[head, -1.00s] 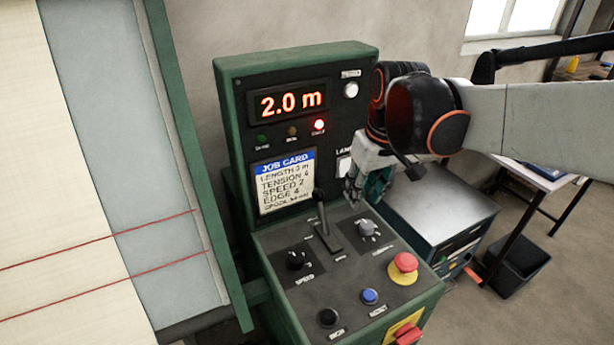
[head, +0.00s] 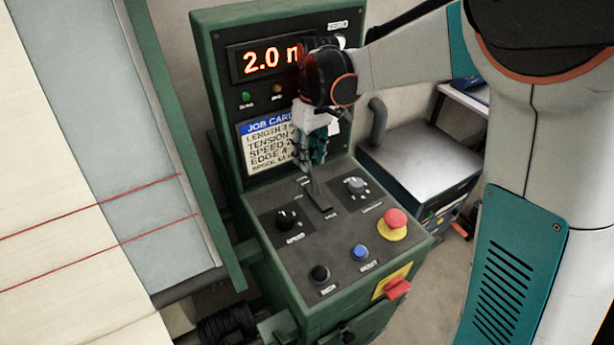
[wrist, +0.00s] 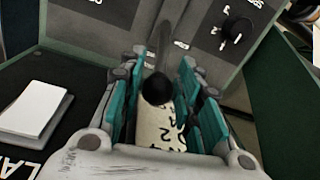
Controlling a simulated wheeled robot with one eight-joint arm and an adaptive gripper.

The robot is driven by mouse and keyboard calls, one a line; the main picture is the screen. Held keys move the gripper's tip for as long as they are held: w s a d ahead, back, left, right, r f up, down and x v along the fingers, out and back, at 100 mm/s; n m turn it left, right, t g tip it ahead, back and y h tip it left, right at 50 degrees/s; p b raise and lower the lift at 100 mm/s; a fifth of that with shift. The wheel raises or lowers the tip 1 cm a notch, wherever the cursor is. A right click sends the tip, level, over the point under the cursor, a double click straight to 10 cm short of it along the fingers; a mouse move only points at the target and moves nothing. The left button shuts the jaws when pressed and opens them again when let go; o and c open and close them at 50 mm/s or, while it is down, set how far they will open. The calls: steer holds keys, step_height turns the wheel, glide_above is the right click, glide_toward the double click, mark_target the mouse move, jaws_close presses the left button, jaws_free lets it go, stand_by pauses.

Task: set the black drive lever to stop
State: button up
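The black drive lever (head: 316,190) stands in its slot plate on the sloped control panel, between two knobs. Its top is hidden behind my gripper (head: 309,160) in the head view. In the wrist view the lever's round black knob (wrist: 157,88) shows between the two teal fingers of my open gripper (wrist: 163,62). The fingers stand apart on either side of the lever, with gaps visible. The lever's shaft runs away from the knob toward the panel. The lettering beside the slot is too small to read.
The speed knob (head: 286,219) is left of the lever and another knob (head: 355,185) is right. A red mushroom button (head: 395,218), blue button (head: 360,252) and black button (head: 319,273) sit nearer. The job card (head: 262,143) and display (head: 258,61) are behind my gripper, partly covered.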

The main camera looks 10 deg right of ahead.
mark_target(312, 177)
steer(key=f, duration=0.2)
steer(key=f+b, duration=0.1)
steer(key=f, duration=0.4)
steer(key=shift+s+a+b, duration=0.15)
steer(key=shift+a+b, duration=0.1)
steer(key=shift+b, duration=0.05)
steer(key=shift+c, duration=0.5)
jaws_close()
